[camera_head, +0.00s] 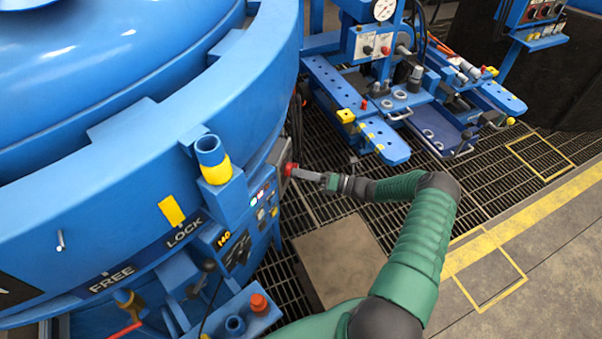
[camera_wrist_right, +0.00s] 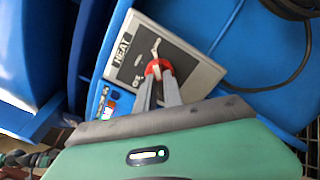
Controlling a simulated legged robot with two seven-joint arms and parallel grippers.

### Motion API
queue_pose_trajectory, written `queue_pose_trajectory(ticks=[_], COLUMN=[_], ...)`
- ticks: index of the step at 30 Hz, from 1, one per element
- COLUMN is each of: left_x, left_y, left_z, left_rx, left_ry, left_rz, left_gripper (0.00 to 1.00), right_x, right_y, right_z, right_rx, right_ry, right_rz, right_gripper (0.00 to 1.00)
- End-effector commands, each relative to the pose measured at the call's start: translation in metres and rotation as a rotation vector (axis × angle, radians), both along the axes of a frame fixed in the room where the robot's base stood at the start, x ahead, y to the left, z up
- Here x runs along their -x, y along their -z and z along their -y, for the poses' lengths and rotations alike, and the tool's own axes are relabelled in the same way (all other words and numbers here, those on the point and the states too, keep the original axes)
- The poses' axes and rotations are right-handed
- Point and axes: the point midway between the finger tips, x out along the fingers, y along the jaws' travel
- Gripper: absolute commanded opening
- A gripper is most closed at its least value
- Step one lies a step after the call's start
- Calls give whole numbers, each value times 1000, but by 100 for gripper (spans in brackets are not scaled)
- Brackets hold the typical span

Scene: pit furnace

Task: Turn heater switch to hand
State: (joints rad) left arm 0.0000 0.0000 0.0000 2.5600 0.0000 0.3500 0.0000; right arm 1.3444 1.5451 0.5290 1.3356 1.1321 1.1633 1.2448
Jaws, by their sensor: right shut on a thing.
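The heater switch is a red knob (camera_wrist_right: 157,68) on a grey panel labelled HEAT (camera_wrist_right: 190,65) in the right wrist view. In the head view the red knob (camera_head: 290,169) shows on the side of the blue furnace (camera_head: 262,80). My right gripper (camera_wrist_right: 160,80) has its two grey fingers closed on the red knob, and it also shows in the head view (camera_head: 296,172) reaching in from the right. The fingers partly cover the knob and the lettering below it. The knob's pointer tilts toward the panel's upper part. My left gripper is not in view.
A control box (camera_head: 262,200) with lit buttons sits left of the knob. A blue post with a yellow band (camera_head: 213,160) rises beside it. Blue equipment (camera_head: 390,90) stands at the back right. Metal grating (camera_head: 340,210) covers the floor. A black cable (camera_wrist_right: 290,60) hangs near the panel.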

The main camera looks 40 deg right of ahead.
Motion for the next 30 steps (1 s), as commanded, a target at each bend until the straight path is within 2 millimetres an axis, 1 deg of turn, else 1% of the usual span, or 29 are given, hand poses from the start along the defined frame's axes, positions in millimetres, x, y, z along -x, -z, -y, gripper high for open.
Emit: queue_pose_trajectory(ticks=[1,10,21,22,26,30], left_x=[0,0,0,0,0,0], left_y=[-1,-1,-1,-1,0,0], left_z=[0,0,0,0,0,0], left_rx=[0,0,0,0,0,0], left_ry=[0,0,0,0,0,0], left_rz=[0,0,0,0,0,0], left_gripper=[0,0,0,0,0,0], right_x=[-3,-2,-2,-2,-1,-1], right_y=[-5,-4,-4,-4,-2,-1], right_z=[3,5,6,6,5,3], right_rx=[-15,-63,-65,-65,-65,-65], right_ry=[7,10,12,13,10,8], right_rz=[1,-28,-32,-31,-34,-35], right_gripper=[0,0,0,16,33,34])
